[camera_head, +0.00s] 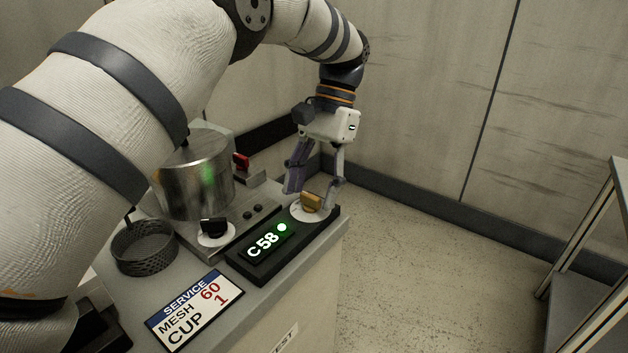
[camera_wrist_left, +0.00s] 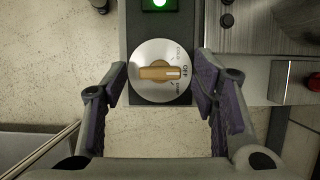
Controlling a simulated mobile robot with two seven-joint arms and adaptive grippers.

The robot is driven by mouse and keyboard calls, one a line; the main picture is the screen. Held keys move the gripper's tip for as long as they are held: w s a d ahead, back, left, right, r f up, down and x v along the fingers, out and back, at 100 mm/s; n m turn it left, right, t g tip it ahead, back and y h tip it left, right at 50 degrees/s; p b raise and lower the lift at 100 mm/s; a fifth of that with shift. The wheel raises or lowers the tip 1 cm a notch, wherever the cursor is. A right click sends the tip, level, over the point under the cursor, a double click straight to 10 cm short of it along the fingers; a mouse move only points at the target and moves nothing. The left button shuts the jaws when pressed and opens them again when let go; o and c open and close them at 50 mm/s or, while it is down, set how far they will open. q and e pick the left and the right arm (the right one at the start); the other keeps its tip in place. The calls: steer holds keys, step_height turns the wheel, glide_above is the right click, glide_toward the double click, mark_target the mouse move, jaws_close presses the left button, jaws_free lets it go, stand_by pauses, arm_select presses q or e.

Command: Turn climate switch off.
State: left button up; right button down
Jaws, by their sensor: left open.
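The climate switch is a tan knob (camera_head: 311,202) on a round pale dial at the far end of a black panel (camera_head: 262,262). In the left wrist view the knob (camera_wrist_left: 155,73) lies crosswise, its white mark at the right end, by the word OFF on the dial (camera_wrist_left: 150,95). The panel's display (camera_head: 263,246) reads C 58 beside a lit green lamp (camera_head: 282,227). My left gripper (camera_head: 314,191) is open above the dial; in the wrist view its fingers (camera_wrist_left: 160,85) stand either side of the knob, apart from it. My right gripper is out of view.
A metal pot (camera_head: 196,175), a black knob (camera_head: 213,228) and a red switch (camera_head: 241,160) sit left of the panel. A mesh basket (camera_head: 145,247) and a service card (camera_head: 195,308) are nearer. A shelf frame (camera_head: 590,250) stands right, beyond open floor.

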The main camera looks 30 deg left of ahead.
arm_select(q)
steer(key=v, duration=0.6)
steer(key=shift+w+r, duration=0.2)
steer(key=shift+r, duration=0.4)
steer(key=shift+f, duration=0.1)
